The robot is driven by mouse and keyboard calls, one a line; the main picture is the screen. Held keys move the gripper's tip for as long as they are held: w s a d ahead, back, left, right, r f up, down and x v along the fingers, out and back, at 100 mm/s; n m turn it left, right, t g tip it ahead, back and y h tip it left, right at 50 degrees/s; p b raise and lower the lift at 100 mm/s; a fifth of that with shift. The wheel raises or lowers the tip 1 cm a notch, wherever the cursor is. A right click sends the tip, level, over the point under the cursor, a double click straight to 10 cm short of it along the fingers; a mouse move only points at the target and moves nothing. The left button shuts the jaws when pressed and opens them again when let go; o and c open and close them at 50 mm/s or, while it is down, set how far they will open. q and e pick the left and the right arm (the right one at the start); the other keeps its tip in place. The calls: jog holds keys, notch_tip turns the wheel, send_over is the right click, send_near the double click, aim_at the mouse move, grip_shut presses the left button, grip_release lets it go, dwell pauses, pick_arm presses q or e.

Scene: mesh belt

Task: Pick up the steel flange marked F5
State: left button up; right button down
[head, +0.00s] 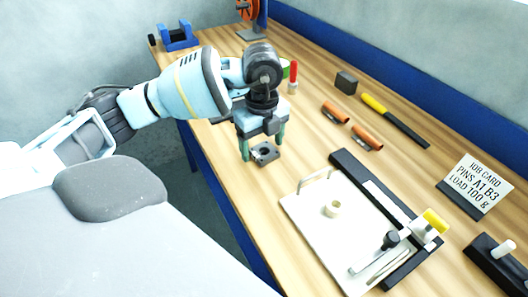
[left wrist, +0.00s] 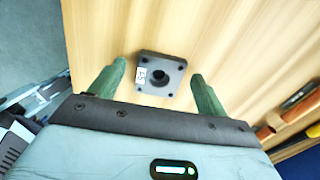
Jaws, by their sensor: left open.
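The flange (head: 265,152) is a dark grey square plate with a round centre hole and corner holes. It lies flat on the wooden bench near its front edge. In the left wrist view the flange (left wrist: 161,74) carries a small white label that seems to read F5. My left gripper (head: 262,146) points down right above the flange. Its two green fingers are open, and in the left wrist view (left wrist: 155,84) they stand apart on either side of the flange, with gaps between. My right gripper is not in view.
A white fixture plate (head: 312,204) with a handle and a clamp stands to the right. Orange cylinders (head: 335,112), a yellow-handled tool (head: 374,103) and a dark block (head: 346,82) lie farther back. A job card (head: 478,182) stands at the far right. A blue holder (head: 180,38) sits at the far end.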

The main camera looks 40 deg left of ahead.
aim_at(263, 152)
pick_arm(q)
jog(key=shift+f, duration=0.1)
jog(key=c, duration=1.3)
jog(key=shift+r, duration=0.55)
notch_tip(263, 152, up, 2)
jog(key=shift+r, duration=0.2)
jog(key=s, duration=0.5)
jog(key=s+r, duration=0.1)
jog(key=s, duration=1)
jog(key=shift+d+r+b, duration=0.25)
jog(key=shift+d+b, duration=0.05)
jog(key=shift+d, duration=0.1)
